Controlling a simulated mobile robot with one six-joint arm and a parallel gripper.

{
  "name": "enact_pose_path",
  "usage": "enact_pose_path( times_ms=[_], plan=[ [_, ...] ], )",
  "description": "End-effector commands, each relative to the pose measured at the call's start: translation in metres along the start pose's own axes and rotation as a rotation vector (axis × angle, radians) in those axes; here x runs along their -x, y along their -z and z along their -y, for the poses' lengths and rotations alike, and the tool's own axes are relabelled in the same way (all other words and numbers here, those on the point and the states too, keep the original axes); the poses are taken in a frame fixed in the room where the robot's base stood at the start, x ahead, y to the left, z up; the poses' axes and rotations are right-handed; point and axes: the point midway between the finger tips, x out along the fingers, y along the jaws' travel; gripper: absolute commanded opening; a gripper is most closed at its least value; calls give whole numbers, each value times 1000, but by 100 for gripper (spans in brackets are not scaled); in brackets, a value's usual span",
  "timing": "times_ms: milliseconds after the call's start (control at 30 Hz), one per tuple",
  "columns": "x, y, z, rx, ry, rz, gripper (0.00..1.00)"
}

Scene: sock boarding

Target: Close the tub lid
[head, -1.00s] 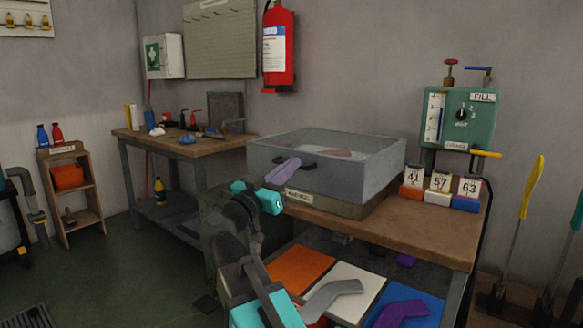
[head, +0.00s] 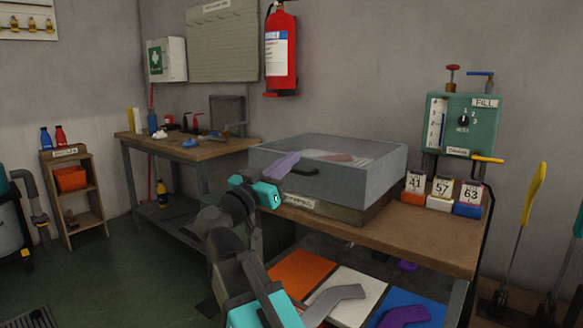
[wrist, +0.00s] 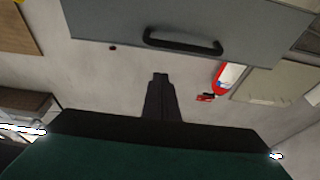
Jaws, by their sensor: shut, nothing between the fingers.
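The grey tub (head: 340,188) stands on the wooden bench. Its top (head: 378,153) looks flat and grey with a see-through pane, and something reddish shows beneath. I cannot tell whether a thin gap remains at the lid's edge. A dark handle (head: 304,172) is on the front side; in the wrist view the handle (wrist: 183,42) sits on a grey panel. My gripper (head: 288,158) has pale purple fingers, shut and empty, at the front left of the tub, overlapping it in the head view. In the wrist view the dark finger shape (wrist: 160,98) appears apart from the handle.
Number cards (head: 442,194) and a green filling unit (head: 463,122) stand right of the tub. Orange, white and blue mats (head: 300,272) lie lower down; grey and purple foot-shaped boards (head: 405,315) lie over the white and blue ones. A fire extinguisher (head: 281,50) hangs behind.

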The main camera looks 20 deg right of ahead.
Motion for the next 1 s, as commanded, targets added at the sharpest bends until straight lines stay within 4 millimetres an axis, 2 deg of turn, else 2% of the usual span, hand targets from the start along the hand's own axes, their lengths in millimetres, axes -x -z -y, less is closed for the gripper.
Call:
enact_pose_path(
  times_ms=[400, 600, 800, 1000],
  plan=[
    [59, -10, -1, 0, 4, -2, 0],
    [81, -16, 0, 0, 3, -2, 0],
    [89, -18, -1, -1, 0, -3, 0],
    [90, -18, -1, -1, -1, -3, 0]
  ],
)
